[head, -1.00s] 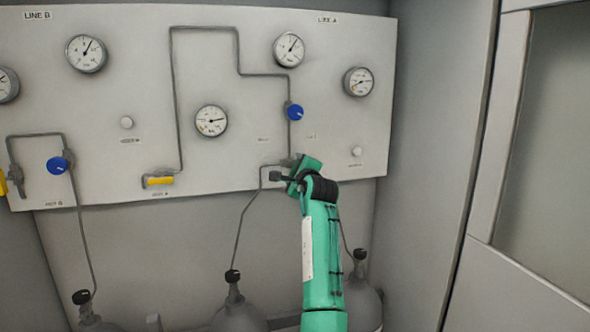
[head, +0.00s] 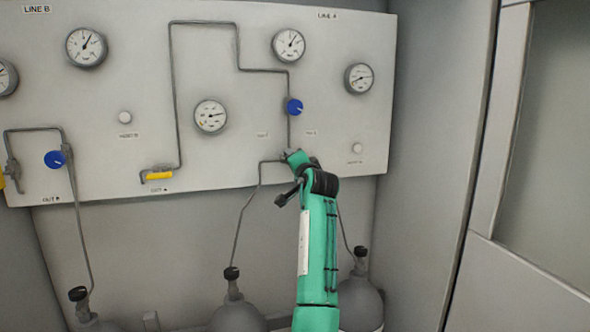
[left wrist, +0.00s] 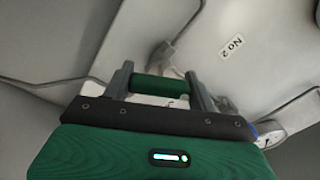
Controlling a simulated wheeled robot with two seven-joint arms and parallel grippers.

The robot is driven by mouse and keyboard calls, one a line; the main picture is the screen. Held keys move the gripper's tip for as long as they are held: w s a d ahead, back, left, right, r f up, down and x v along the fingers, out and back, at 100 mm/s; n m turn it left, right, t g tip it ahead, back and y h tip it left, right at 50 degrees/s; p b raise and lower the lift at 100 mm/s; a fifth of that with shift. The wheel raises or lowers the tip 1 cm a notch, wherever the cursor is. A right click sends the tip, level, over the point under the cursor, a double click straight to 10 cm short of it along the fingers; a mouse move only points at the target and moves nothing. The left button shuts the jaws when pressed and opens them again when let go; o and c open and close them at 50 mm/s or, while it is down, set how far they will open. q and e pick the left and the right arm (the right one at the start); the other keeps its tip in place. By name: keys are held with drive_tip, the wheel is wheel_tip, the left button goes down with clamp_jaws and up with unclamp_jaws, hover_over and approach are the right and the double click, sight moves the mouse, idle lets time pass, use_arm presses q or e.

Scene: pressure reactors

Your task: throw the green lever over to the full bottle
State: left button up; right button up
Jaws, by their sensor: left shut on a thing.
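The green lever (left wrist: 160,87) shows in the left wrist view as a short green bar between the two grey fingers of my left gripper (left wrist: 158,84), which is shut on it. In the head view my left gripper (head: 294,159) is at the panel's lower edge, below a blue knob (head: 294,107). The lever cannot be told apart from my gripper there. The middle bottle (head: 236,315) and the right bottle (head: 361,300) stand below the panel, with pipes running up. My arm covers part of the right one. My right gripper is out of view.
The grey panel (head: 330,170) carries several gauges, including the upper one (head: 288,45) and the right one (head: 359,78). A yellow lever (head: 159,175) sits to the left. Another bottle (head: 88,318) stands far left. A cabinet wall (head: 425,150) bounds the right side.

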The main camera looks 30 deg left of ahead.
use_arm(q)
drive_tip(key=shift+f+n+b, duration=0.1)
drive_tip(key=shift+n+b, duration=0.5)
drive_tip(key=shift+n, duration=1.1)
drive_tip(key=o, duration=1)
